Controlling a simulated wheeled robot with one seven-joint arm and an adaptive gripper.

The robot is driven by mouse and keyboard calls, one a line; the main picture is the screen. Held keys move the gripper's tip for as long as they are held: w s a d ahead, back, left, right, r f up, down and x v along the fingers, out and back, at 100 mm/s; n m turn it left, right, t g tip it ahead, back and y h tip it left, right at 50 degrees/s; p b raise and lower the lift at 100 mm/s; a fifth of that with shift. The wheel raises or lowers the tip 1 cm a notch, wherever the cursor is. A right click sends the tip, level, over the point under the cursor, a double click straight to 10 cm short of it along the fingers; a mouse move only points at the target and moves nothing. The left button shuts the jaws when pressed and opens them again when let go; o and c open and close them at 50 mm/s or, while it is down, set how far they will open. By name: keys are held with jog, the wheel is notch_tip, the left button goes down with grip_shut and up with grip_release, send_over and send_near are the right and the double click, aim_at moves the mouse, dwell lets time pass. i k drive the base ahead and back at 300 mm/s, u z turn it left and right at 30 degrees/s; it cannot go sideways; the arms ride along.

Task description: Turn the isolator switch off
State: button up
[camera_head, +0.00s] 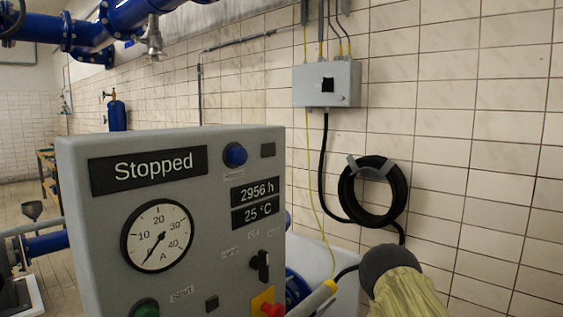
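A light grey box (308,88) is mounted on the tiled wall, right of centre, with a black rotary switch (327,84) on its front. It looks like the isolator. The knob is small in this view, and I cannot read its position or any label. Several cables enter the box from above, and a black cable leaves below. I cannot make out my gripper's fingers in this view. A dark rounded part with a yellowish sleeve shows at the bottom right, well below the box; I cannot tell what it is.
A grey control panel (75,200) stands close in front, reading "Stopped", with a gauge (157,236), a black selector (262,264) and a red button (272,309). A coiled black hose (347,190) hangs below the box. Blue pipes (100,22) run overhead at left.

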aim_at(325, 84)
jog(key=z, duration=0.05)
jog(key=k, duration=0.35)
jog(key=z, duration=0.55)
jog(key=i, duration=1.2)
jog(key=u, duration=0.35)
